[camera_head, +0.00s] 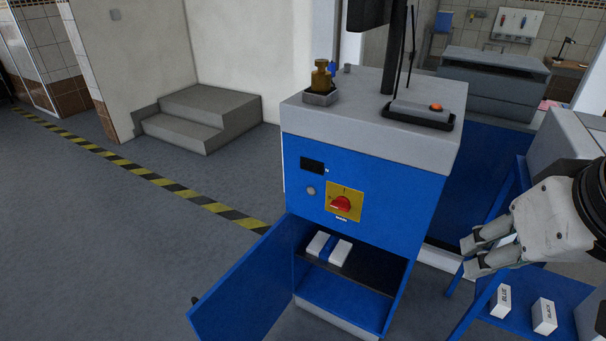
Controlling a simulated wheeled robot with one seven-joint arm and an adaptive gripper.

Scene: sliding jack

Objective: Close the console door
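The blue console (365,190) with a grey top stands in the middle of the head view. Its blue door (245,285) is swung wide open to the lower left, with a small dark handle (195,299) at its outer edge. Inside the open compartment, white and blue boxes (329,249) sit on a dark shelf (370,268). My gripper (468,257) is at the right, away from the door and to the right of the console. Its two fingers point left and are apart, with nothing seen between them.
A blue stand (560,285) with white boxes (544,316) is below and beside my gripper. A red switch (341,204) is on the console front. Grey steps (202,117) stand at the back left. The floor (120,235) left of the door is clear.

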